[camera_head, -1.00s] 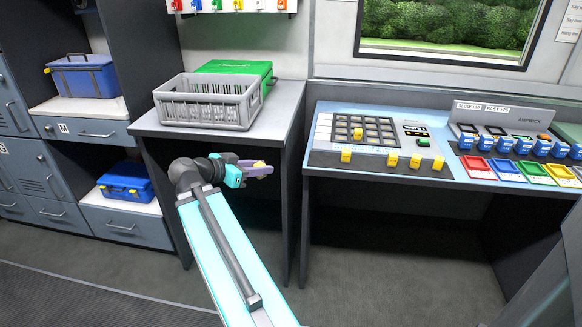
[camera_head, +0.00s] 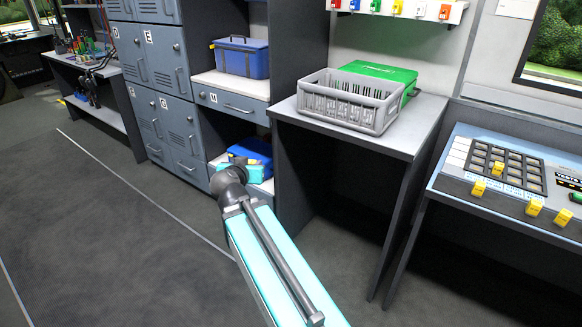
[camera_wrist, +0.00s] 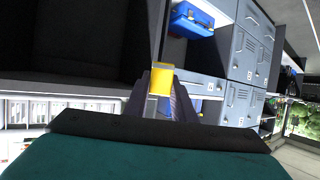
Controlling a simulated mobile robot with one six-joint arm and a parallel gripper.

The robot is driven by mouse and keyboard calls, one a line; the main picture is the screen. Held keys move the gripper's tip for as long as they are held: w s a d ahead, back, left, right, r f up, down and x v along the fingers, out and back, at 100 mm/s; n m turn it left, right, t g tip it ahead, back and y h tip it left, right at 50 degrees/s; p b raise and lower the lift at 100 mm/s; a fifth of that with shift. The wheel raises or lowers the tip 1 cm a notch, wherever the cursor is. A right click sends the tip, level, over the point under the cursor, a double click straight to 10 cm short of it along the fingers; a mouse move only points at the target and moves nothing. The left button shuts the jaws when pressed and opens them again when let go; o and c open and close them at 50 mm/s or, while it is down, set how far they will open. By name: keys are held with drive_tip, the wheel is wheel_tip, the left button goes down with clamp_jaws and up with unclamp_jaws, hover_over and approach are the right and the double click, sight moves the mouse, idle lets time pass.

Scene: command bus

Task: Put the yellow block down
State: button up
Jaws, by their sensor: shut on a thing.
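The yellow block (camera_wrist: 161,79) is held between the fingertips of my gripper (camera_wrist: 162,92) in the wrist view. The gripper is shut on it, and the block is in the air with dark furniture and grey lockers behind it.
A grey crate (camera_head: 345,104) and a green case (camera_head: 384,72) stand on a grey desk (camera_head: 428,125). A console (camera_head: 515,203) with several yellow blocks is at right. Blue cases (camera_head: 241,57) sit on locker shelves. The floor (camera_head: 100,215) at left is clear.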

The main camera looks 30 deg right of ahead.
drive_tip(key=w+a+r+n+t+y, duration=0.1)
drive_tip(key=w+a+r+n+y, duration=0.2)
drive_tip(key=a, duration=0.4)
drive_tip(key=w+a+r+n+t+y, duration=0.2)
drive_tip(key=w+a+r+n+y, duration=0.1)
drive_tip(key=a+r+n+y, duration=0.1)
drive_tip(key=shift+a+r+y, duration=0.55)
drive_tip(key=shift+a+y, duration=0.05)
drive_tip(key=shift+a, duration=0.8)
drive_tip(key=shift+a, duration=0.15)
